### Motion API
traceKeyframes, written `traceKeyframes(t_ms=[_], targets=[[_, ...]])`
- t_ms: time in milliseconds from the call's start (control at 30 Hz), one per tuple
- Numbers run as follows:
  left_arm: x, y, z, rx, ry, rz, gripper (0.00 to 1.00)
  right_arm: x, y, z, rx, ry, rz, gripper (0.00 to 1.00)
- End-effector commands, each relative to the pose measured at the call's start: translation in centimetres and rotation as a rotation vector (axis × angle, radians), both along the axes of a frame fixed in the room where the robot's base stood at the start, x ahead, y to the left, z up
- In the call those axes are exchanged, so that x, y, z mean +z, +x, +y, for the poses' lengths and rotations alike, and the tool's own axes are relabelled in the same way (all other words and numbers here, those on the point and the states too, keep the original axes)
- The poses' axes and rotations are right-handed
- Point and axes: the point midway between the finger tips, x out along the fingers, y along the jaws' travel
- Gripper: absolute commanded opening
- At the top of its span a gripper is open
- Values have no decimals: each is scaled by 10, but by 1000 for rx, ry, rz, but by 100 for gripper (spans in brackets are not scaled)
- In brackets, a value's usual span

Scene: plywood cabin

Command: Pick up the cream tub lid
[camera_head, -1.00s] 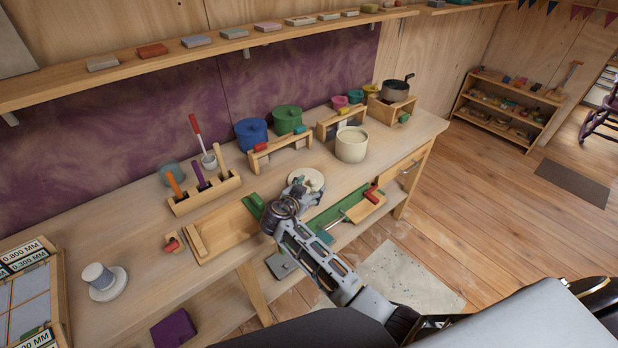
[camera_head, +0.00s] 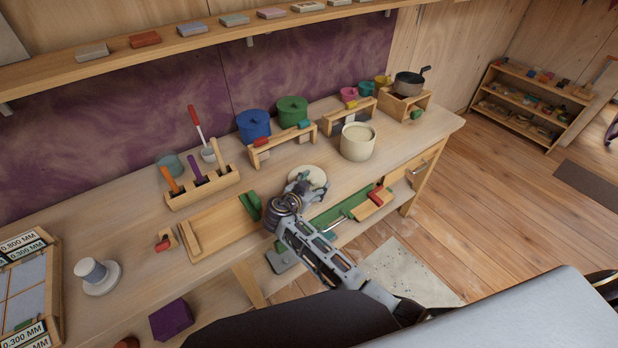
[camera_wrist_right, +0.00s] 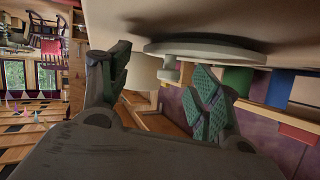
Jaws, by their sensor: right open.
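The cream tub lid (camera_head: 308,174) lies on the workbench, a flat round disc left of the open cream tub (camera_head: 357,142). My right gripper (camera_head: 304,188) is low over the bench at the lid's near edge and covers part of it. In the right wrist view, which is upside down, the lid (camera_wrist_right: 220,50) is a pale disc with a knob below it in the picture. My right gripper (camera_wrist_right: 162,82) is open, with its green-padded fingers either side of the knob. I cannot tell whether they touch it. My left gripper is not in view.
A wooden tray (camera_head: 222,225) with a green handle is close left of the gripper. A green tray (camera_head: 335,205) and red-handled piece (camera_head: 377,195) lie to its right.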

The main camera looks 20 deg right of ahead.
Motion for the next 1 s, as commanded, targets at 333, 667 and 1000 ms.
traceKeyframes(t_ms=[333,667,1000], targets=[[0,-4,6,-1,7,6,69,0,0,0,0,0,0,63],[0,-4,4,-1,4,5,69,0,0,0,0,0,0,22],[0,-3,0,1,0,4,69,0,0,0,0,0,0,9]])
